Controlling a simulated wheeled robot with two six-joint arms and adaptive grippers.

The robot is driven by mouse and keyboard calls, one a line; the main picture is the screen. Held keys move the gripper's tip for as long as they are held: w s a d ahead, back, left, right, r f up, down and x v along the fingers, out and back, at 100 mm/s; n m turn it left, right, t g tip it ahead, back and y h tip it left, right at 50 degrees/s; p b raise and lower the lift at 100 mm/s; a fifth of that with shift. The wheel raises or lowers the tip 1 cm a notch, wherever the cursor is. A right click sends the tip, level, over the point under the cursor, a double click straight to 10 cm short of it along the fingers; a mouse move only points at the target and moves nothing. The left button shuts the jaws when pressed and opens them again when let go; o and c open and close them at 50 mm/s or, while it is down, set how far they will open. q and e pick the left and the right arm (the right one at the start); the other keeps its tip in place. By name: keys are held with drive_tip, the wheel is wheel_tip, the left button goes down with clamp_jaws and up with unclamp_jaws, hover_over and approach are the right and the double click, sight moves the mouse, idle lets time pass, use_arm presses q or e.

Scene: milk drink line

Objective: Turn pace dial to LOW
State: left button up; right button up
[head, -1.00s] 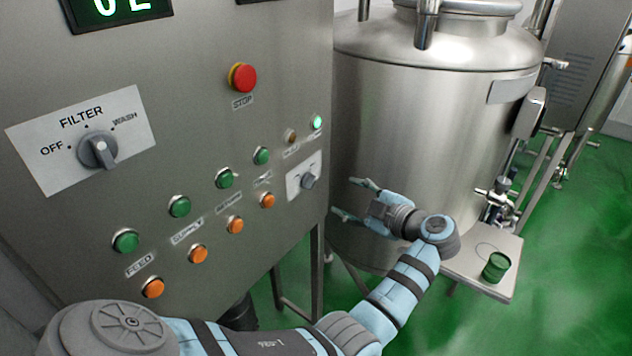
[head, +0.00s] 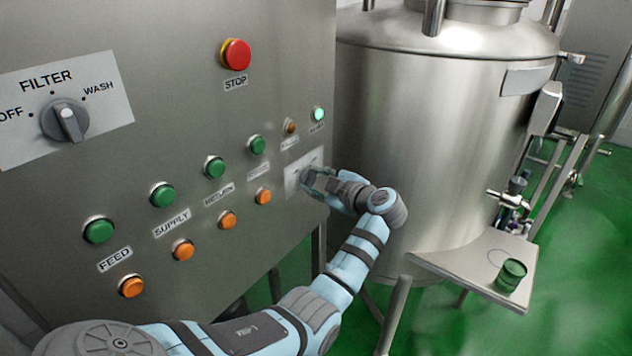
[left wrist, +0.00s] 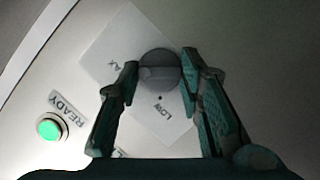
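The pace dial (left wrist: 160,68) is a round grey knob on a white plate (left wrist: 108,42) in the left wrist view. The dial's raised bar lies roughly across the picture, not along the line to the LOW dot. My left gripper (left wrist: 161,70) is open, its fingertips on either side of the dial; I cannot tell if they touch it. In the head view my left gripper (head: 318,181) is at the plate, mostly covering the dial. My right gripper is not in view.
A lit green READY button (left wrist: 51,127) sits beside the plate. The panel also carries green and orange buttons, a red STOP button (head: 236,54) and a FILTER dial (head: 66,121). A steel tank (head: 430,140) and a small shelf (head: 455,262) with a green can (head: 511,275) stand to the right.

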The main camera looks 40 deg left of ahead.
use_arm(q)
drive_tip(key=c, duration=0.4)
drive_tip(key=shift+c, duration=0.2)
